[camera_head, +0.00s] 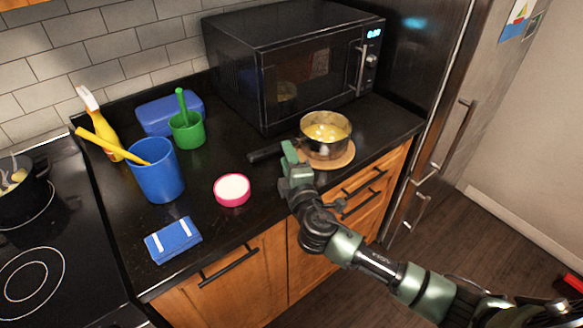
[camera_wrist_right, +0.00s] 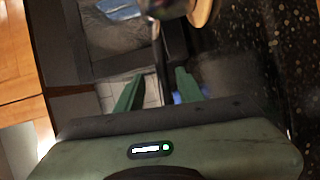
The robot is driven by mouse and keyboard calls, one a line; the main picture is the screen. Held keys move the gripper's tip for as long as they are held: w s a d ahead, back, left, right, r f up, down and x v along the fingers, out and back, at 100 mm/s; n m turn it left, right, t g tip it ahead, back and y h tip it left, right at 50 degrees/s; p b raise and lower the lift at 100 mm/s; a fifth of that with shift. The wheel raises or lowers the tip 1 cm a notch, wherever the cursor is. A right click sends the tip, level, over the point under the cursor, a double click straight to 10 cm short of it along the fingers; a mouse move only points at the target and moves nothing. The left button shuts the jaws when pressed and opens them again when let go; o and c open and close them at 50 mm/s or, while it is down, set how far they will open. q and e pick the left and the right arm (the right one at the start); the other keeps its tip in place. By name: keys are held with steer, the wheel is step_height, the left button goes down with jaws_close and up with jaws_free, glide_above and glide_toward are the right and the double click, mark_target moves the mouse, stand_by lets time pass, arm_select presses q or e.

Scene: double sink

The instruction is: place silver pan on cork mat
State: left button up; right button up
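The silver pan (camera_head: 324,146) holds yellow food and sits on the round cork mat (camera_head: 343,160) in front of the microwave. Its black handle (camera_head: 264,154) points left over the counter. My right gripper (camera_head: 289,152) is beside the pan's left side, close to the handle. In the right wrist view its fingers (camera_wrist_right: 158,90) are apart, with the dark handle seen in line with the gap. I cannot tell whether they touch it. The cork mat's edge (camera_wrist_right: 203,12) shows at the top there. My left gripper is not in view.
A black microwave (camera_head: 285,65) stands behind the pan. A pink-rimmed bowl (camera_head: 232,190), blue cup (camera_head: 155,172), green cup (camera_head: 187,131), yellow spray bottle (camera_head: 104,128) and blue cloth (camera_head: 173,240) stand to the left. A cooktop (camera_head: 40,250) is at far left. The counter's front edge is near my arm.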

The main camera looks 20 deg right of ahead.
steer(key=s, duration=0.4)
steer(key=shift+s, duration=0.1)
steer(key=shift+r, duration=0.1)
